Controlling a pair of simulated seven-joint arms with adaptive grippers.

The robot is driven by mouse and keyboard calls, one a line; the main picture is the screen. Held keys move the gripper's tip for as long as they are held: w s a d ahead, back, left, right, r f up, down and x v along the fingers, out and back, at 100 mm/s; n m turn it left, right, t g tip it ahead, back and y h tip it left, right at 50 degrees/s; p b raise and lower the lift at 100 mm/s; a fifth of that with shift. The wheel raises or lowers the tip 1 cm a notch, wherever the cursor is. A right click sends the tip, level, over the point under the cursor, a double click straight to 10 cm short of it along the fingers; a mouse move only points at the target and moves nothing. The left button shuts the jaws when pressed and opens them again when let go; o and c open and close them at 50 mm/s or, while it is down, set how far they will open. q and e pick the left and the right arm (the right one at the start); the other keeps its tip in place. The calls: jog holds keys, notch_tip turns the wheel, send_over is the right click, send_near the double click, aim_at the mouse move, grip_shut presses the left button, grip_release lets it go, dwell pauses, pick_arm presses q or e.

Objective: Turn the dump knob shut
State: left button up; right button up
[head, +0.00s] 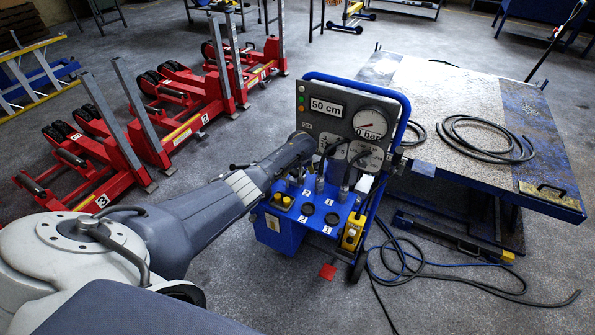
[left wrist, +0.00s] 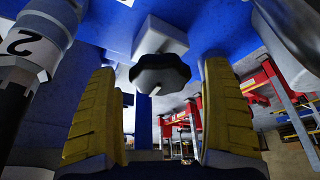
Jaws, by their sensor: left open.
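The dump knob, a black lobed knob (left wrist: 160,73), shows in the left wrist view in front of a pale block on the blue pump unit. My left gripper (left wrist: 159,82) is open, with one yellow-padded finger on each side of the knob in that view. I cannot tell whether the fingers touch it. In the head view my left arm reaches over the blue pump unit (head: 275,232), and I cannot make out the knob there. The gauge board (head: 312,121) on the unit reads 50 cm and 0 bar. My right gripper is not in view.
Hose fittings stand on the unit close to my left wrist; a fitting marked 2 (left wrist: 28,48) is at the left wrist view's left. Red jacks (head: 180,130) stand at the left. A lift table (head: 440,90) with a coiled hose (head: 485,150) is at the right. Hoses lie on the floor.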

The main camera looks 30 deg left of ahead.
pick_arm(q)
jog(key=c, duration=1.2)
jog(key=shift+m, duration=0.7)
jog(key=o, duration=1.2)
jog(key=v, duration=1.2)
jog(key=shift+s+a, duration=0.2)
